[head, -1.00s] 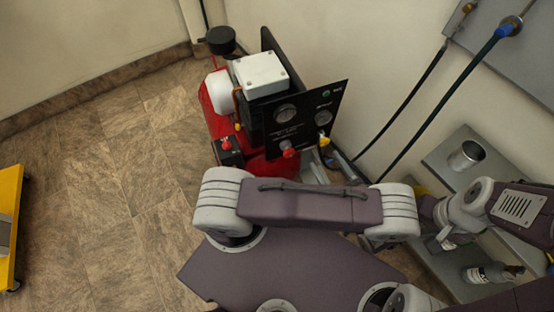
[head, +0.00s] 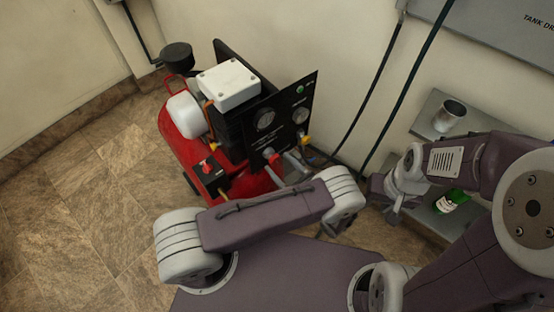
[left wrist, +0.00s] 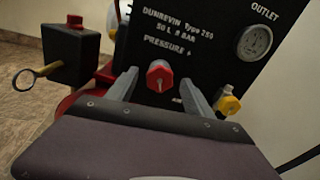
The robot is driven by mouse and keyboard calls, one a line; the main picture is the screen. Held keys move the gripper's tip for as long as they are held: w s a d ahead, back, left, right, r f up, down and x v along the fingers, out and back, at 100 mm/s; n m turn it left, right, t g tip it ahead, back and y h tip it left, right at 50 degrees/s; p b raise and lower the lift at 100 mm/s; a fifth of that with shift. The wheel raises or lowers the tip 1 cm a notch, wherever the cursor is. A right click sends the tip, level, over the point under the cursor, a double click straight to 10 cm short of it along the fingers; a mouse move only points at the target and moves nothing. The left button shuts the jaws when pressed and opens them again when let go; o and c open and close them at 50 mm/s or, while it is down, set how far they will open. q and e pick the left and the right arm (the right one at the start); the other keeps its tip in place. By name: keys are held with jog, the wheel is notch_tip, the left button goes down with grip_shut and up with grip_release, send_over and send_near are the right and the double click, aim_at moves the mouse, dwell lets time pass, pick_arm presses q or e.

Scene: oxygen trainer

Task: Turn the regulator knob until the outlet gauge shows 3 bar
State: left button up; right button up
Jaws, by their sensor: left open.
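The red regulator knob (head: 270,154) sticks out low on the black front panel (head: 285,135) of the red compressor. In the left wrist view the knob (left wrist: 159,76) lies between the fingers of my left gripper (left wrist: 158,90), which are open with a gap on both sides. In the head view my left gripper (head: 286,168) is just in front of the panel by the knob. The outlet gauge (left wrist: 254,42) is at the panel's upper right; it also shows in the head view (head: 300,115). Its reading is too small to tell. My right gripper (head: 390,198) hangs away from the panel, its jaws unclear.
A yellow fitting (left wrist: 229,104) sits right of the knob, close to my right-hand finger. A black switch box (left wrist: 70,54) with a ring stands to the left. Dark hoses run down the wall.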

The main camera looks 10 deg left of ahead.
pick_arm(q)
jog(key=shift+x, duration=0.85)
jog(key=shift+c, duration=0.2)
grip_shut()
jog(key=shift+n, duration=0.3)
